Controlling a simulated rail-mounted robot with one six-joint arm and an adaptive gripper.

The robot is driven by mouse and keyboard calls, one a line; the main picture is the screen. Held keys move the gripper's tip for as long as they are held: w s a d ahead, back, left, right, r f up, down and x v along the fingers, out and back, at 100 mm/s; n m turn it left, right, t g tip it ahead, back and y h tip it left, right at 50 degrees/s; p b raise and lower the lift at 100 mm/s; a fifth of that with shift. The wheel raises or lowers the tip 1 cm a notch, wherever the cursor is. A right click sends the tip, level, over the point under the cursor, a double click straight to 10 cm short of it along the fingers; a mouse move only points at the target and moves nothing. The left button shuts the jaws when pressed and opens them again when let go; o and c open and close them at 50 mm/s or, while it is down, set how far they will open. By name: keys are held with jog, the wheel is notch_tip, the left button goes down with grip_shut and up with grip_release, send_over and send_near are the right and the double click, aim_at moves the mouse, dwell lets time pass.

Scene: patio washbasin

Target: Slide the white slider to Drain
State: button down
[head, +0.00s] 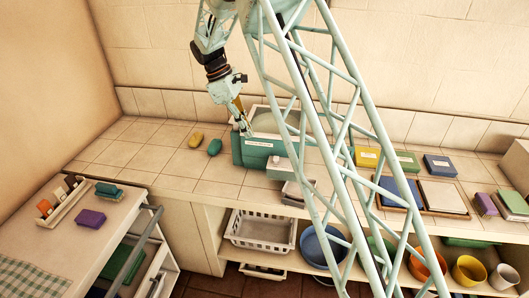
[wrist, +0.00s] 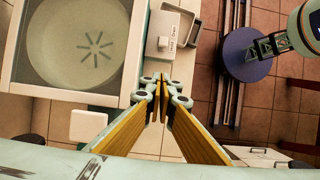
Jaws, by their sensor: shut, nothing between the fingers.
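The teal washbasin unit (head: 250,158) stands on the tiled counter, its round white bowl (wrist: 65,45) seen from above in the wrist view. A plain white square piece (wrist: 88,125) sits beside the bowl's frame, left of my fingers in the wrist view. A white box (wrist: 178,22) with a small knob (wrist: 163,42) and tiny labels stands in front of the basin. I cannot read Drain, nor tell for certain which white part is the slider. My gripper (head: 246,132) is shut and empty, above the unit's left end in the head view; it also shows in the wrist view (wrist: 160,82).
A yellow piece (head: 195,140) and a green piece (head: 214,147) lie on the counter left of the basin. Several coloured boxes and a tray (head: 440,209) stand to the right. A white basket (head: 262,231) is on the shelf below. The counter's left part is mostly clear.

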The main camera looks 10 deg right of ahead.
jog(key=shift+d+f, duration=0.1)
jog(key=shift+f, duration=0.05)
dwell(0.3)
send_near(272, 162)
notch_tip(272, 162, down, 4)
jog(key=w+a, duration=0.1)
jog(key=a, duration=0.1)
jog(key=shift+s+d+f, duration=0.1)
jog(key=shift+s+d, duration=0.1)
jog(key=shift+d, duration=0.4)
jog(key=shift+s+d+f, duration=0.1)
jog(key=shift+s+d, duration=0.1)
jog(key=shift+d, duration=0.45)
jog(key=shift+s+d+f, duration=0.1)
jog(key=shift+s+d, duration=0.1)
jog(key=shift+d, duration=0.4)
